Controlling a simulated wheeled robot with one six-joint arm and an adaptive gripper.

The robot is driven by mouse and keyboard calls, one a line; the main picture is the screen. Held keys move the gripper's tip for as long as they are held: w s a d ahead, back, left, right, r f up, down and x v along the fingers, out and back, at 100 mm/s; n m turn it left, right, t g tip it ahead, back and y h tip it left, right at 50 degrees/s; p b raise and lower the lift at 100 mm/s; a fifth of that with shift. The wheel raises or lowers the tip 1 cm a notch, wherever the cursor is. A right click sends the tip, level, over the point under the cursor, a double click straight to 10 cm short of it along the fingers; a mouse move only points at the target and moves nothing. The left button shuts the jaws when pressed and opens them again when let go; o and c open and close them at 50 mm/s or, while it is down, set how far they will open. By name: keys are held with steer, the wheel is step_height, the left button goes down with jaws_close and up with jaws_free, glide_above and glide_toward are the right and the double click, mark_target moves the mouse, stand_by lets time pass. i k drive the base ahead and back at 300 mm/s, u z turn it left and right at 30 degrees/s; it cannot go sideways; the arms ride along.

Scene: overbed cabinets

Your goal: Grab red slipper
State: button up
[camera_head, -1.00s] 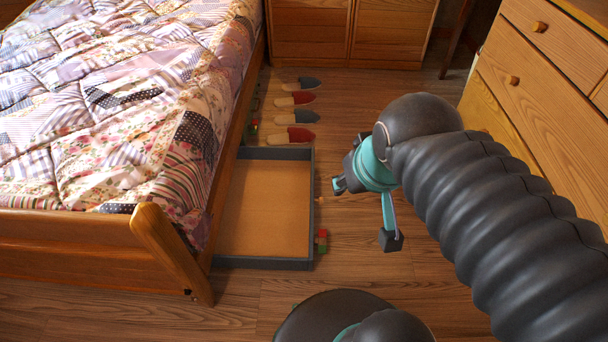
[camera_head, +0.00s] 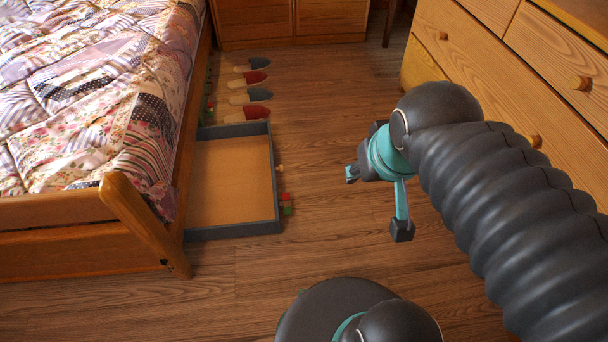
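Two red slippers lie on the floor beside the bed, in a row with two grey ones. One red slipper (camera_head: 253,78) is second from the far end. The other red slipper (camera_head: 252,113) is nearest, just behind the drawer, which may hide part of it. My gripper (camera_head: 376,203) is open and empty, its two fingers spread wide. It hangs over bare floor to the right of the drawer, well apart from the slippers and nearer to me.
An open, empty underbed drawer (camera_head: 276,190) juts from the bed (camera_head: 130,225). A wooden dresser (camera_head: 480,70) stands right and a cabinet (camera_head: 290,20) at the back. The floor between drawer and dresser is clear.

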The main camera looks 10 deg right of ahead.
mark_target(253, 113)
steer(key=z, duration=1.15)
steer(key=i, duration=0.95)
steer(key=u, duration=2.1)
